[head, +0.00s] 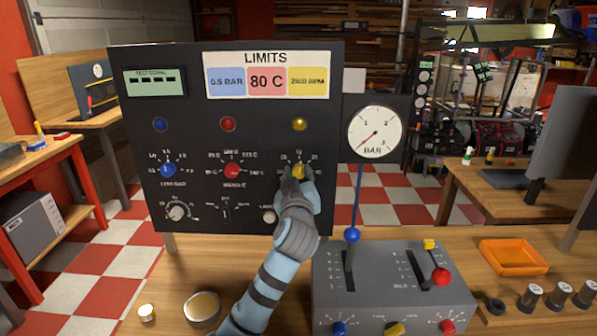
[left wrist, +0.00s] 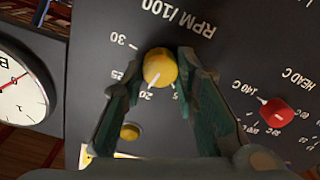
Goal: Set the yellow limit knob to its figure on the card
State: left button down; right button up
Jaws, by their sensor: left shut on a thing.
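The yellow limit knob (head: 299,171) is at the right of the black panel's knob row, partly hidden by my left gripper (head: 298,176). In the left wrist view, which is upside down, the yellow knob (left wrist: 160,67) sits between the two fingers of my left gripper (left wrist: 158,75), shut on it. Its white pointer line aims near the 20 mark, with 25 and 30 further round; the dial reads RPM/100. The LIMITS card (head: 266,75) shows 0.5 BAR on blue, 80 C on red and a yellow field that reads 2500 RPM. My right gripper is not in view.
The red knob (head: 232,171) and blue knob (head: 167,170) sit left of the yellow one. A yellow lamp (head: 300,124) is above it. A BAR gauge (head: 375,132) stands right of the panel. A grey lever box (head: 390,290) and orange tray (head: 513,257) are on the bench.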

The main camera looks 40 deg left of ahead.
pick_arm(q)
jog(key=m+p, duration=0.3)
jog(key=m, duration=0.1)
jog(key=shift+r+p, duration=0.15)
jog(key=shift+p, duration=0.15)
jog(key=shift+m+p, duration=1.1)
jog(key=shift+m, duration=0.6)
jog(key=shift+f, duration=0.2)
jog(key=c, duration=1.2)
grip_release()
jog(key=shift+c, duration=0.2)
jog(key=shift+d, duration=0.1)
jog(key=v, duration=1.2)
